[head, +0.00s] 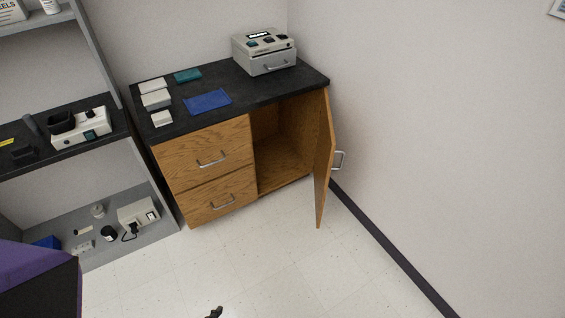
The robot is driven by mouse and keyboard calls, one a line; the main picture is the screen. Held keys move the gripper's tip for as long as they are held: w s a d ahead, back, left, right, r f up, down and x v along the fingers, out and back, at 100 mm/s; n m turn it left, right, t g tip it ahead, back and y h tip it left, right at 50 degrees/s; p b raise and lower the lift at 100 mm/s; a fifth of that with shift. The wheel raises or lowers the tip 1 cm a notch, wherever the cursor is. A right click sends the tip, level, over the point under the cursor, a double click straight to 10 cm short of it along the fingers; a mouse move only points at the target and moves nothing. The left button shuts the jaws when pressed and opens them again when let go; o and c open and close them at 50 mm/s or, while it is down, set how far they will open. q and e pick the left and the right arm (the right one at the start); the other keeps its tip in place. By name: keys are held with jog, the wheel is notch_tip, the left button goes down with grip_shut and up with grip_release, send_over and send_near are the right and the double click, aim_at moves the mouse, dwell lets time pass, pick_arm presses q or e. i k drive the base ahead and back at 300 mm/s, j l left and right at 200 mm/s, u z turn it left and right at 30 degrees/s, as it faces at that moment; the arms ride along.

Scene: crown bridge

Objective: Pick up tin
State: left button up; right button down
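A small round grey-beige container (98,211), which may be the tin, stands on the grey bottom shelf at the left. A dark round jar (108,233) stands just in front of it; I cannot tell for sure which one is the tin. A small dark piece at the bottom edge (214,312) may be the tip of my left gripper. It is far from the shelf, and its opening is not shown. My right gripper is not in view.
A white power box (138,212) with a black cord is beside the containers. A wooden cabinet (205,160) has its right door (325,165) standing open. A purple and black object (38,280) blocks the lower left. The floor (270,255) is clear.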

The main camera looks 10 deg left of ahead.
aim_at(108, 231)
jog(key=i+l+u, duration=0.25)
jog(key=l+u, duration=0.3)
jog(key=i+l+u, duration=0.25)
jog(key=i+l, duration=0.1)
jog(key=l, duration=0.4)
jog(key=i+l+u, duration=0.1)
jog(key=l, duration=0.45)
jog(key=i+l, duration=0.1)
jog(key=l, duration=0.4)
jog(key=u, duration=1.9)
jog(key=i+j+z, duration=0.15)
jog(key=i, duration=0.4)
jog(key=i+j+z, duration=0.1)
jog(key=i, duration=0.4)
jog(key=i+j+z, duration=0.15)
jog(key=i, duration=0.35)
jog(key=i+j+z, duration=0.1)
jog(key=i+j, duration=0.25)
jog(key=i, duration=0.2)
jog(key=i+j+z, duration=0.15)
jog(key=i+j, duration=0.15)
jog(key=i, duration=0.15)
